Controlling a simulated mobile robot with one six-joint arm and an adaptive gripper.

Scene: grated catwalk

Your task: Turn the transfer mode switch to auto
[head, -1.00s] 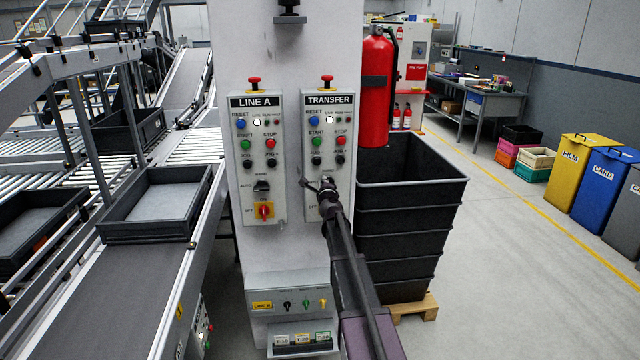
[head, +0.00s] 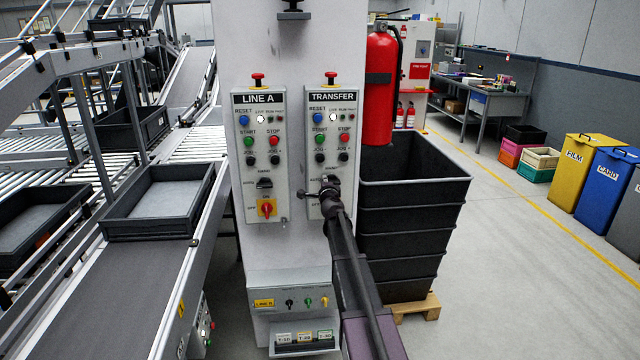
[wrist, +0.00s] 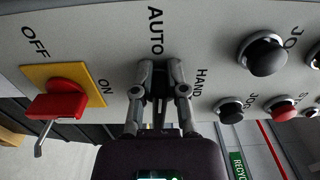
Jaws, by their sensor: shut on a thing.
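The TRANSFER panel (head: 331,97) is on the right side of the white column in the head view. My gripper (head: 331,185) is at its lower half and covers the mode switch there. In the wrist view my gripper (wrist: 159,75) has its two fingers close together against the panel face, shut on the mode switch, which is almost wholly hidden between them. The AUTO label (wrist: 155,30) lies just beyond the fingertips and the HAND label (wrist: 201,90) is to their right. I cannot tell where the switch's pointer stands.
A red rotary switch (wrist: 58,103) on a yellow plate is left of my fingers in the wrist view. Push buttons (wrist: 263,57) are to the right. The LINE A panel (head: 258,98) is alongside. A red extinguisher (head: 380,90) and stacked black bins (head: 410,215) stand right.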

